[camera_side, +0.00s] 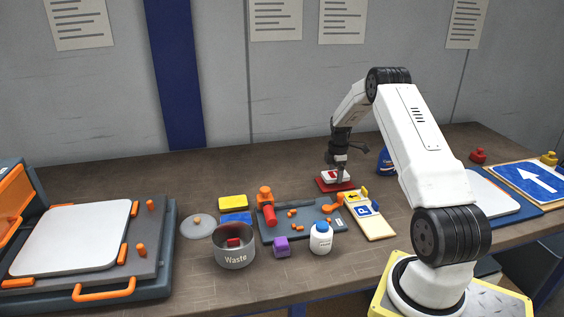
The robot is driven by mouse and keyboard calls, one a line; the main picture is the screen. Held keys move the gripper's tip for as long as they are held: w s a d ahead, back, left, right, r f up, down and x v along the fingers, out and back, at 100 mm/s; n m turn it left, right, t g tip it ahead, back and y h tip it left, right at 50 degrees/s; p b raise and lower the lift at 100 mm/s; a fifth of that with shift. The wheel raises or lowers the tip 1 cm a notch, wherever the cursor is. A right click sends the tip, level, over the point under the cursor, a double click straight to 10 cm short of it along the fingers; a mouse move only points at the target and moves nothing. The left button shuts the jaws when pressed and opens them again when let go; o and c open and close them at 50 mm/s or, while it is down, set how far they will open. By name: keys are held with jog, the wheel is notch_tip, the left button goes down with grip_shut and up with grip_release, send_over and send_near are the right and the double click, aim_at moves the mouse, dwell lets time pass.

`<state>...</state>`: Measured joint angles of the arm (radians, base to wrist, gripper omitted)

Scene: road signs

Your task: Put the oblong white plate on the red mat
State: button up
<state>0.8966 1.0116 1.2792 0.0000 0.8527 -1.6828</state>
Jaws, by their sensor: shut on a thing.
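The red mat (324,187) lies flat on the table, right of centre. The small oblong white plate (331,180) is directly over the mat, inside its outline. I cannot tell whether it rests on the mat or hangs just above it. A bit of red shows at the plate, too small to make out. My gripper (337,171) points down from above and is shut on the plate. Its fingers hide part of the plate.
A waste pot (234,256) stands front left. The table behind the mat is clear.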

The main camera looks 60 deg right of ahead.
aim_at(335, 174)
jog(key=shift+f, duration=0.75)
jog(key=shift+f, duration=0.15)
jog(key=o, duration=1)
jog(key=shift+c, duration=0.2)
notch_tip(335, 174, up, 12)
